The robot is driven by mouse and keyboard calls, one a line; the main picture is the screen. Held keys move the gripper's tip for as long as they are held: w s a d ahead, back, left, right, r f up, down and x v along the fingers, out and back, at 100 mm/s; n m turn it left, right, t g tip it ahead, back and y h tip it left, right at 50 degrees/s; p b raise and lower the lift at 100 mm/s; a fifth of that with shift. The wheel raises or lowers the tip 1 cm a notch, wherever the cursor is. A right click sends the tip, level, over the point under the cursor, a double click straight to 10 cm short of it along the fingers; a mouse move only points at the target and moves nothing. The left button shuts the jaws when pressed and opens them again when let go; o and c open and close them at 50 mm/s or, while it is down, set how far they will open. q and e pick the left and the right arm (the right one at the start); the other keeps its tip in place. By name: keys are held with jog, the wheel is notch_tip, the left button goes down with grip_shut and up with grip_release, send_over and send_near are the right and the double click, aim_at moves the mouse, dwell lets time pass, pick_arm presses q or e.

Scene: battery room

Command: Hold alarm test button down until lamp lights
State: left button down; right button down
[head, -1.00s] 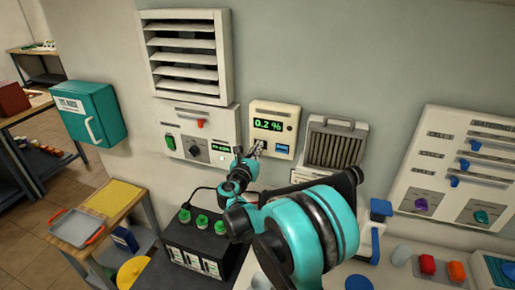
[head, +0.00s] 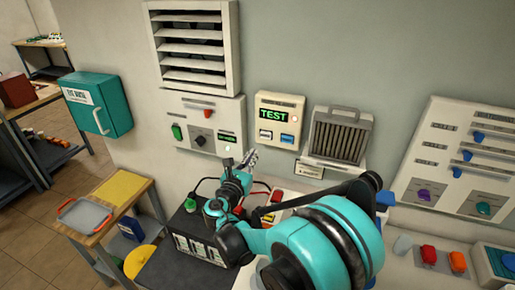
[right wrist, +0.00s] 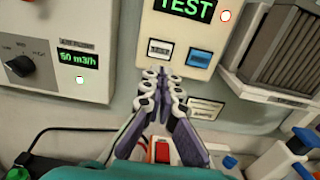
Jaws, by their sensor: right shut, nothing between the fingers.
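The cream alarm unit (head: 262,104) is on the wall, and its green display (head: 274,115) reads TEST. Below the display are a pale test button (head: 265,134) and a blue button (head: 288,138). In the right wrist view the pale button (right wrist: 160,47) is uncovered. The small round lamp (right wrist: 225,15) shows bright white with a reddish rim. My right gripper (head: 251,156) is shut and empty, its tips below and apart from the pale button. My left gripper is out of view.
Left of the unit is a ventilation panel (head: 222,108) with a dial and small display. Right of it is a finned grey heater-like box (head: 338,137). Below stand a black battery box (head: 184,222) and a red switch (right wrist: 162,151).

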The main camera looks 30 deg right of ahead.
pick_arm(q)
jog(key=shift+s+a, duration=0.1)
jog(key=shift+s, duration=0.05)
pick_arm(e)
jog(key=v, duration=0.2)
jog(key=shift+s+a+r, duration=0.1)
jog(key=shift+s+a, duration=0.15)
jog(key=shift+a, duration=0.05)
